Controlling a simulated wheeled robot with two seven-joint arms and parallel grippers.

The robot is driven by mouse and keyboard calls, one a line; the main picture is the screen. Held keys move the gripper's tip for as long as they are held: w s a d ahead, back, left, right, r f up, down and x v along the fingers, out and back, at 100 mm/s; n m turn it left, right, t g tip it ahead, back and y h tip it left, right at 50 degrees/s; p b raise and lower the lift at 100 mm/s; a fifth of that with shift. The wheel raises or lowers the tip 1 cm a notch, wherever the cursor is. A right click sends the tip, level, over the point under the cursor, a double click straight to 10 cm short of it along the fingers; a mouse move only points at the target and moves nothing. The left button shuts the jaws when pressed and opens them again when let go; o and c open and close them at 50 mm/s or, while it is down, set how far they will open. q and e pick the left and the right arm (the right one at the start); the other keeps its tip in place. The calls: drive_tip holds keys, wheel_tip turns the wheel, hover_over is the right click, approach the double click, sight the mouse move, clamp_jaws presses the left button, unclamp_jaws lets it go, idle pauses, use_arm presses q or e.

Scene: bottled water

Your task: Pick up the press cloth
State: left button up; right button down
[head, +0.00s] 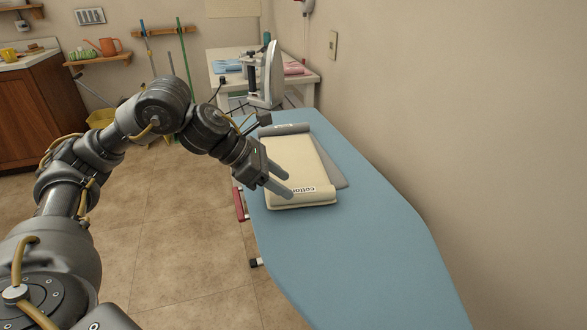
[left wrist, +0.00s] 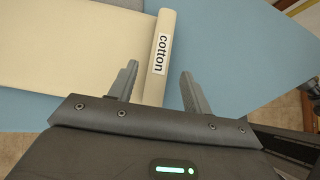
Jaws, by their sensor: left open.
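The press cloth (head: 296,165) is a cream cloth with a rolled near edge and a label reading "cotton". It lies on the blue ironing board (head: 375,215). The cloth also shows in the left wrist view (left wrist: 80,60), with its rolled edge running between the two fingers in the picture. My left gripper (head: 290,186) is open and empty, over the cloth's near left corner beside the label. Its fingers also show in the left wrist view (left wrist: 158,80). I cannot tell whether they touch the cloth. My right gripper is out of view.
A grey piece (head: 332,165) lies partly under the cloth. An upright iron (head: 270,75) stands beyond the board's far end, before a white table (head: 312,84) with folded cloths. The board's near part is clear. A wall runs along the right.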

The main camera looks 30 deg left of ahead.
sight(298, 191)
use_arm(q)
drive_tip(key=x, duration=0.4)
drive_tip(key=shift+w+d+f, duration=0.1)
drive_tip(key=shift+w+d, duration=0.15)
drive_tip(key=shift+w+d+f, duration=0.15)
drive_tip(key=shift+f, duration=0.05)
clamp_jaws()
